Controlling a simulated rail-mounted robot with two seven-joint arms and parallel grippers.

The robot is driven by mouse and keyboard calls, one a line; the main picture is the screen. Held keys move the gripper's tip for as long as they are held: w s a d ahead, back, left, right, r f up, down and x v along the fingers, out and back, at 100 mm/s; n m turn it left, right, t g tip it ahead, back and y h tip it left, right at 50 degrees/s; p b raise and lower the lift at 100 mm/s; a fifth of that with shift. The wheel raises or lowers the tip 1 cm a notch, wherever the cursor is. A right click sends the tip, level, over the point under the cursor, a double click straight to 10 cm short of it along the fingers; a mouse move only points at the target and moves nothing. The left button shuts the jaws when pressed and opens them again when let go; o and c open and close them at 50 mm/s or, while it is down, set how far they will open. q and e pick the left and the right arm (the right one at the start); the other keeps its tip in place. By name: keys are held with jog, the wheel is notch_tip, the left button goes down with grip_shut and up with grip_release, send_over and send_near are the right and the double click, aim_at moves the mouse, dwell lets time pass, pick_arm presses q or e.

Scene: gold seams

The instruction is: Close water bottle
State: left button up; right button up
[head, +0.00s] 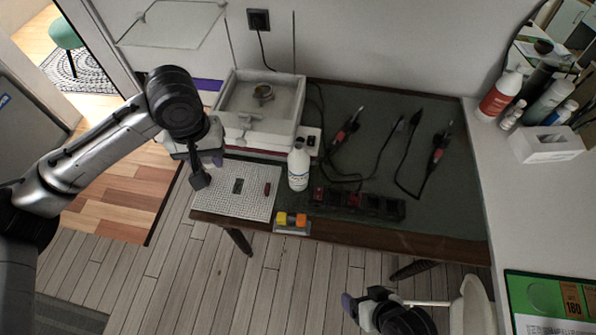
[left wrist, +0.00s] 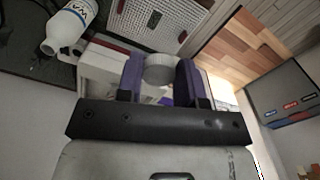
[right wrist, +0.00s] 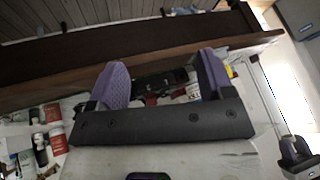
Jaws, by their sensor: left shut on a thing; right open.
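The white water bottle (head: 298,170) stands upright on the table, right of the perforated white mat. In the left wrist view the bottle (left wrist: 70,25) shows at the upper left, its neck bare. My left gripper (head: 207,160) is left of the bottle, above the mat's back left corner and apart from the bottle. In the left wrist view my left gripper (left wrist: 160,75) is shut on a round white cap (left wrist: 159,68) between its purple pads. The cap is hard to make out in the head view. My right gripper (head: 358,303) is open and empty, low in front of the table.
The perforated mat (head: 222,203) holds small items. A white box-like tray (head: 300,98) stands behind it. Red-handled tools with cables (head: 437,155) lie at the right. Dark red-black blocks (head: 375,207) and an orange-yellow item (head: 291,222) are near the front edge.

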jog(key=shift+o, duration=1.4)
jog(key=w+a+r+m+y, duration=0.1)
jog(key=w+a+r+y, duration=0.2)
jog(key=a, duration=0.3)
jog(key=w+a+r+m+t+y, duration=0.1)
jog(key=w+a+r+y, duration=0.3)
jog(key=a+y, duration=0.1)
jog(key=shift+a+r+p, duration=0.3)
jog(key=shift+a, duration=0.6)
notch_tip(320, 180, up, 6)
jog(key=m+t+h+p, duration=0.1)
jog(key=m+t, duration=0.8)
jog(key=m, duration=2)
send_over(299, 167)
jog(key=s+d, duration=0.3)
jog(key=d, duration=0.1)
pick_arm(q)
jog(key=w+d+f+n, duration=0.1)
jog(key=w+d+n, duration=0.4)
jog(key=d+n, duration=0.2)
jog(key=w+d+n, duration=0.6)
jog(key=d+n, duration=0.1)
jog(key=d, duration=0.4)
jog(key=shift+d+f+n, duration=0.3)
jog(key=shift+d+f, duration=0.05)
jog(key=shift+d, duration=0.05)
pick_arm(e)
jog(key=shift+w+a, duration=0.1)
jog(key=shift+w, duration=0.15)
